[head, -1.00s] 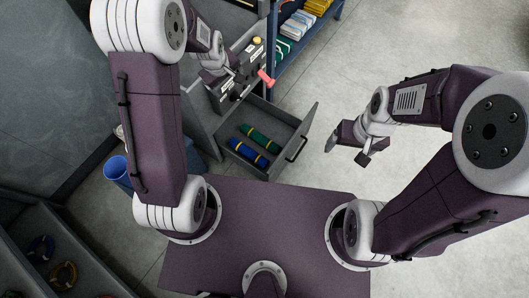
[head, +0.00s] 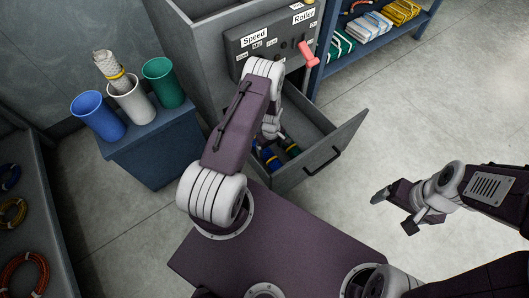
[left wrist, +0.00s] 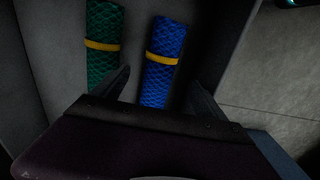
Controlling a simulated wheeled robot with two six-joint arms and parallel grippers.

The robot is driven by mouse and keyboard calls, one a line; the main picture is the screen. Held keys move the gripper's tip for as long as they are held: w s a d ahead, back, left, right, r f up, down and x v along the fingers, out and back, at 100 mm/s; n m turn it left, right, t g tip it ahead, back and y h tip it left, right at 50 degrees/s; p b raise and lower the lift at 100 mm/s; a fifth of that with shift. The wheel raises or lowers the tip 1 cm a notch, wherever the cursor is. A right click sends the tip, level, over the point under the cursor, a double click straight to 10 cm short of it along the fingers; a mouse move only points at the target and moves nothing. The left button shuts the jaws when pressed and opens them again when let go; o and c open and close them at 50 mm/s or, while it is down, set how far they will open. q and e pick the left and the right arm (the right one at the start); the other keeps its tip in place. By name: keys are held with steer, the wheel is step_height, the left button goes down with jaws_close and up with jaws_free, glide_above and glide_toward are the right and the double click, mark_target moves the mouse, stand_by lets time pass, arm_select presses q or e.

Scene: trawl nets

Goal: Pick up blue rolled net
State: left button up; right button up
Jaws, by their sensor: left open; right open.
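The blue rolled net (head: 272,161) lies in the open grey drawer (head: 318,158), partly hidden by my left arm in the head view. In the left wrist view the blue net (left wrist: 166,48) has a yellow band and runs between my open left fingers (left wrist: 160,84). One finger is in the gap beside the green net, the other to the right of the blue net; contact cannot be told. The green rolled net (left wrist: 101,25), also yellow-banded, lies parallel on the left. My right gripper (head: 393,212) is open and empty over the floor.
The drawer belongs to a grey cabinet with a control panel (head: 280,38) and red lever (head: 309,54). Blue (head: 98,116), white (head: 131,100) and green (head: 163,82) cups stand on a blue stand at left. A shelf (head: 350,50) holds folded nets behind. Floor at right is clear.

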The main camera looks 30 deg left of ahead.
mark_target(270, 155)
arm_select(q)
step_height(270, 155, down, 3)
steer(key=shift+f+b, duration=0.15)
steer(key=shift+b, duration=0.7)
step_height(270, 155, down, 5)
steer(key=b, duration=0.4)
steer(key=shift+f, duration=0.1)
steer(key=shift+r, duration=0.2)
steer(key=shift+c, duration=0.2)
jaws_close()
